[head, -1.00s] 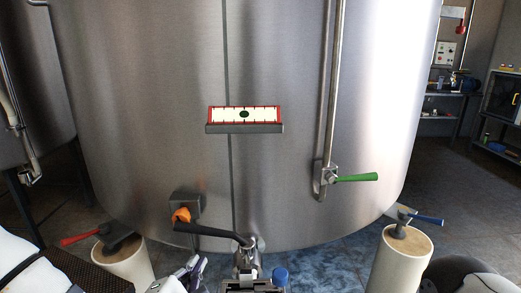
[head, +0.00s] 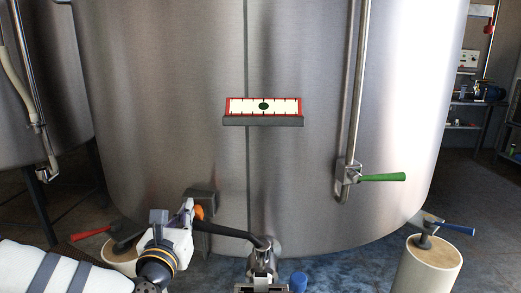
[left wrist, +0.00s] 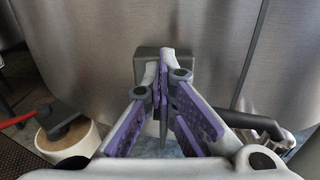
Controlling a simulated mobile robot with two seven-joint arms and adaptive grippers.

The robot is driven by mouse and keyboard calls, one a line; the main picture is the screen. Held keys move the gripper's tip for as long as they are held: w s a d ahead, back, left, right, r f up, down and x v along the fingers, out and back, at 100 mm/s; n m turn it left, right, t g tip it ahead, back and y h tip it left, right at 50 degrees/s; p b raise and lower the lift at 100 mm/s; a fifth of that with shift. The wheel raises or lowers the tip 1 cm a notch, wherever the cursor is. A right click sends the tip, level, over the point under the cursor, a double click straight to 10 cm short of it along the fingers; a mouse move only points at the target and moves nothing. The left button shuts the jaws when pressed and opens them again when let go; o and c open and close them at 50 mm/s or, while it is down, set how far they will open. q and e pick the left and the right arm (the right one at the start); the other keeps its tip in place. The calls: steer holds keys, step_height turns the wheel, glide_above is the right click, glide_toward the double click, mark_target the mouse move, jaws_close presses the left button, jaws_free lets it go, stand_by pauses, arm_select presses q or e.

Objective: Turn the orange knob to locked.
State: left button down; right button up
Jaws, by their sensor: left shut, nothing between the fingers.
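The orange knob (head: 199,212) sits on a grey box (head: 205,199) low on the steel tank. In the head view only a small part of it shows beside my left gripper (head: 190,208). My left gripper is shut and empty, with its fingers in front of the box at the knob. In the left wrist view the purple-padded fingers (left wrist: 163,57) meet in front of the grey box (left wrist: 148,68), and the knob is hidden behind them. I cannot tell whether the fingers touch the knob.
A black lever (head: 228,231) runs right from near the knob, at the tank outlet (head: 262,260). A red-handled valve (head: 92,232) rests on a post at left, a blue-handled one (head: 457,228) at right. A green handle (head: 382,177) hangs on the pipe.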

arm_select(q)
steer(key=shift+w+a+r, duration=0.15)
steer(key=shift+w+r, duration=0.05)
steer(key=shift+r, duration=0.15)
steer(key=shift+f, duration=0.15)
steer(key=shift+b, duration=0.3)
steer(key=shift+d+f, duration=0.1)
steer(key=shift+d, duration=0.2)
steer(key=shift+w+d+f+b, duration=0.15)
steer(key=shift+d+b, duration=0.2)
steer(key=shift+b, duration=0.2)
